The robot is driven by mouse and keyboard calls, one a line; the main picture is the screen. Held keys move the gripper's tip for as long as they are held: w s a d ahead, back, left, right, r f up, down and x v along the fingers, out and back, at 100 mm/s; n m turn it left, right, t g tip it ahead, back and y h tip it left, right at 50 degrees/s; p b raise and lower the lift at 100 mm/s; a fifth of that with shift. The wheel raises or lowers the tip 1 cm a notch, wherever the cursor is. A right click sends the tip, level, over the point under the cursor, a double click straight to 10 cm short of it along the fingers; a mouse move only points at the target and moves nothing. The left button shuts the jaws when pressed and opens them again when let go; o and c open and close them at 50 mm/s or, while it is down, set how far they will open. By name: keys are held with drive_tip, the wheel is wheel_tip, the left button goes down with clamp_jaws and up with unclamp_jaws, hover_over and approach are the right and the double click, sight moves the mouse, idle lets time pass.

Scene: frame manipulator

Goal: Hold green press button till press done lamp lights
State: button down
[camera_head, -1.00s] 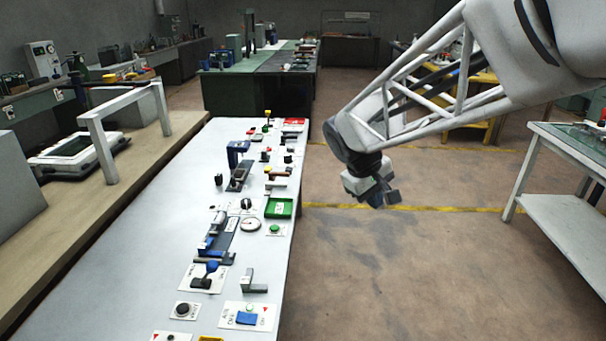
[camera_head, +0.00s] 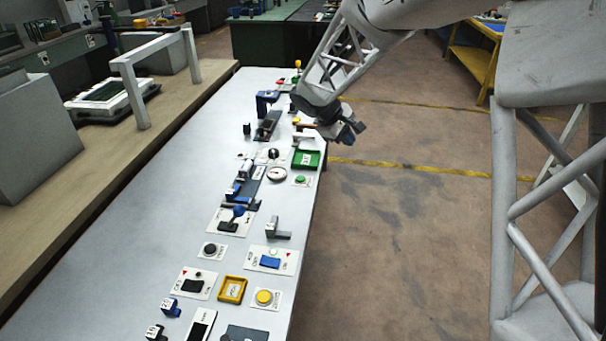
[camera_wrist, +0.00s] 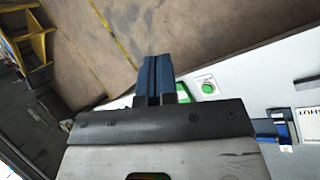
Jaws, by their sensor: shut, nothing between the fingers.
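A round green button (camera_head: 300,180) sits on a small white plate near the right edge of the white bench. It also shows in the wrist view (camera_wrist: 207,88), to the right of the fingertips. My gripper (camera_head: 354,131) hangs over the bench's right edge, farther back than the button and apart from it. Its two blue fingers (camera_wrist: 156,70) are shut together with nothing between them. I cannot tell which lamp is the press done lamp. A small pale green round part (camera_head: 273,251) shows on a plate with a blue rocker, nearer me.
A green tray (camera_head: 317,160) lies just behind the button, and a round dial (camera_head: 278,174) is to its left. Floor to the right of the bench is open.

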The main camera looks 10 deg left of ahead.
sight(301, 179)
drive_tip(key=w+a+f+n+t, duration=0.1)
drive_tip(key=w+a+f+n, duration=0.1)
drive_tip(key=w+a+f, duration=0.3)
drive_tip(key=w+a+f+n+t+h, duration=0.1)
drive_tip(key=w+a+f, duration=0.4)
drive_tip(key=a, duration=0.5)
drive_tip(key=shift+w+f+n, duration=0.15)
drive_tip(key=shift+f+n, duration=0.65)
drive_tip(key=shift+f, duration=0.15)
drive_tip(key=shift+f, duration=0.2)
drive_tip(key=shift+f, duration=4.2)
drive_tip(key=shift+f, duration=0.9)
drive_tip(key=shift+r, duration=0.9)
